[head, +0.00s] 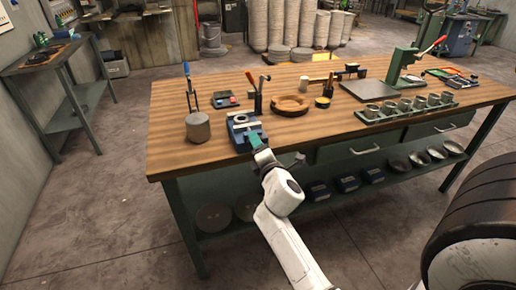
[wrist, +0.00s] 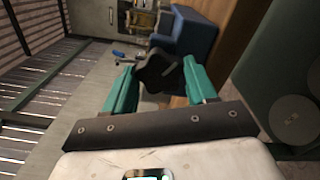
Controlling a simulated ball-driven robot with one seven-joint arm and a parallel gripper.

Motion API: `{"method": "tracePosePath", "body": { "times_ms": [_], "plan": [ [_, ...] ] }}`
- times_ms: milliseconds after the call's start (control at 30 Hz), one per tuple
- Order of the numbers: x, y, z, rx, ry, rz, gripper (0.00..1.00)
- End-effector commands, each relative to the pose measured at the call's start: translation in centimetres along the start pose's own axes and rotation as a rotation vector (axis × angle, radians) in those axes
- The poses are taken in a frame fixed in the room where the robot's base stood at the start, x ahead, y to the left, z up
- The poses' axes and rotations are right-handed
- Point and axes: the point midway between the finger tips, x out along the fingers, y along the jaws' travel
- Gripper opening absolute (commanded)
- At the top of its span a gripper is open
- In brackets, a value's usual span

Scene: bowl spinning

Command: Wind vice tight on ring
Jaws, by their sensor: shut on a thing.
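The blue vice (head: 240,129) stands at the front left edge of the wooden workbench, and its blue body (wrist: 192,35) shows in the wrist view. A small pale grey piece (head: 241,118) is at the top of the vice; I cannot tell if it is the ring. My gripper (head: 258,143) is at the front of the vice, over the bench edge. In the wrist view, its green fingers (wrist: 158,80) are shut on the dark vice handle (wrist: 158,68), one on each side. How tight the vice jaws are cannot be seen.
A grey cylinder (head: 198,128) stands left of the vice. A wooden ring-shaped piece (head: 290,106) and upright tools (head: 258,100) are behind it to the right. A rack of cups (head: 405,106) is farther right.

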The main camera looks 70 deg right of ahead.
Motion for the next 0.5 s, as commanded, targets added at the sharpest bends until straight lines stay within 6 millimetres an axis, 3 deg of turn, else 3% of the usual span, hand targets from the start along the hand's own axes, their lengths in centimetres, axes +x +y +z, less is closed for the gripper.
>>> {"method": "tracePosePath", "body": {
  "times_ms": [500],
  "plan": [
    [-0.01,-0.40,-0.09,0.489,-0.001,-0.001,0.26]
  ]
}}
